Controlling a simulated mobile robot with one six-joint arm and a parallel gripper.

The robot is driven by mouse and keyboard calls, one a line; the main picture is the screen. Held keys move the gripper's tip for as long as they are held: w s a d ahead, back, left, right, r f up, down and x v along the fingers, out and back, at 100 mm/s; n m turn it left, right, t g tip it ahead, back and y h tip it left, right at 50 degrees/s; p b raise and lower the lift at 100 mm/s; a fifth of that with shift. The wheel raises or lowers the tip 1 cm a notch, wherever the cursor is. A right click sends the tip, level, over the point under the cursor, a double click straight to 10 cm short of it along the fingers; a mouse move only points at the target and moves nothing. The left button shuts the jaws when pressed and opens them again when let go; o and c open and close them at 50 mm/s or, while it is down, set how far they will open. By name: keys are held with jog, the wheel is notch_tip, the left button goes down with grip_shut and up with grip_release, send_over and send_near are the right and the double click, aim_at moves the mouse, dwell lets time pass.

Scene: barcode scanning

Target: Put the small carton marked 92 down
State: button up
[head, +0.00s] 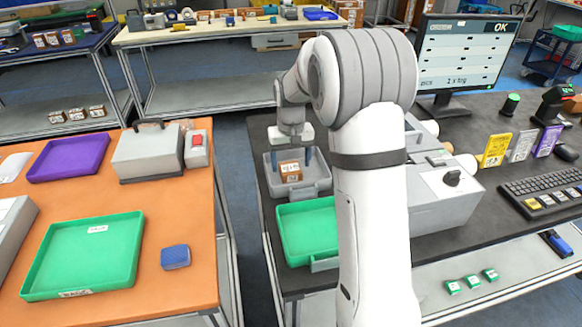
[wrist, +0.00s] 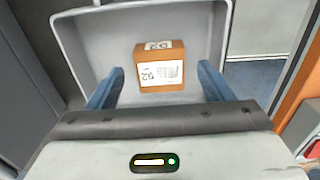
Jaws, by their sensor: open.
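The small carton marked 92 (wrist: 159,72) is brown with white labels. It sits inside a grey tray (wrist: 82,35) on the dark table. In the head view the carton (head: 290,172) shows in the grey tray (head: 315,188), below my gripper (head: 305,160). In the wrist view my gripper's blue fingers (wrist: 161,88) are spread wide, one on each side of the carton, with gaps between them and it. The gripper is open and holds nothing. The carton's underside is hidden.
A green tray (head: 308,232) stands directly in front of the grey tray. A grey machine (head: 445,195) is to the right, partly behind my arm. The orange table (head: 165,222) at left holds a green tray, a purple tray and a grey box.

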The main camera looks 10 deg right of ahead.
aim_at(291, 170)
notch_tip(291, 170, up, 8)
jog(key=s+r+t, duration=0.1)
jog(key=s+r, duration=0.3)
jog(key=s, duration=1)
jog(key=s+f+t, duration=0.1)
jog(key=s+f, duration=0.3)
jog(key=s, duration=1.1)
jog(key=shift+t, duration=0.3)
jog(key=shift+c, duration=0.5)
